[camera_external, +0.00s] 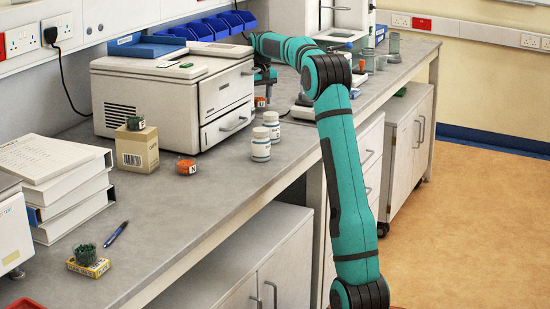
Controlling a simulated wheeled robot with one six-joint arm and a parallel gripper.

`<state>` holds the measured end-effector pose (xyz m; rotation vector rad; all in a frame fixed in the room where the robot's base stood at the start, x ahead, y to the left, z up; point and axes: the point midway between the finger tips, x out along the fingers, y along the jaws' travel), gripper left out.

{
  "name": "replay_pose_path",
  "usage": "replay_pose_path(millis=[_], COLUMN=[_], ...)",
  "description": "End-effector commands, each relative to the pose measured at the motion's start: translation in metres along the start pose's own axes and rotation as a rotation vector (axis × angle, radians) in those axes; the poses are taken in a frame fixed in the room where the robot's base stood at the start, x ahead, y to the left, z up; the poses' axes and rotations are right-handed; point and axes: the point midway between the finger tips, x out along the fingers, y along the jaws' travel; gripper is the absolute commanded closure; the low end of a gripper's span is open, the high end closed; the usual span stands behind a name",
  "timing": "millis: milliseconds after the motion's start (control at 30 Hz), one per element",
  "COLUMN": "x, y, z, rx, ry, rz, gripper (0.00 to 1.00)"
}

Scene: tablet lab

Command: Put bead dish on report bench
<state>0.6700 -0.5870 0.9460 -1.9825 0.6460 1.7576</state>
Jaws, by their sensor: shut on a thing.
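My gripper (264,88) is low over the grey bench (200,215), just right of the white printer-like machine, pointing down. It is shut on a small dish with orange contents and a pale label (260,102), close to the bench top; the fingertips are small and partly hidden. A similar orange dish (186,167) stands on the bench in front of the machine. A glass dish of green beads (85,254) stands on a small yellow box at the near left. Another dark green dish (135,123) sits on a brown carton. I cannot tell which part is the report bench.
The white machine (172,92) stands close left of my gripper. White tubs (260,144) stand in front of it. A scale (303,108) and glassware (394,45) are to the right. Binders (62,180) and a pen (116,233) lie left. The near middle of the bench is clear.

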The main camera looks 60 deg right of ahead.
Motion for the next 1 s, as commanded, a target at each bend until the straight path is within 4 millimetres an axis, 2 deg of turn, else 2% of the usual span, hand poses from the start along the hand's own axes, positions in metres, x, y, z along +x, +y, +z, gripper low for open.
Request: replay_pose_path(millis=[100, 467, 500, 567, 867, 1000], x=[0.0097, 0.0128, 0.0124, 0.0123, 0.0116, 0.0030], y=[0.0000, 0.0000, 0.0000, 0.0000, 0.0000, 0.0000], z=[0.0014, 0.0016, 0.0015, 0.0015, 0.0014, 0.0009], rx=[0.000, 0.000, 0.000, 0.000, 0.000, 0.000], ry=[0.000, 0.000, 0.000, 0.000, 0.001, 0.002], rz=[0.000, 0.000, 0.000, 0.000, 0.000, 0.000], gripper=[0.71, 0.71, 0.40, 0.28, 0.26, 0.26])
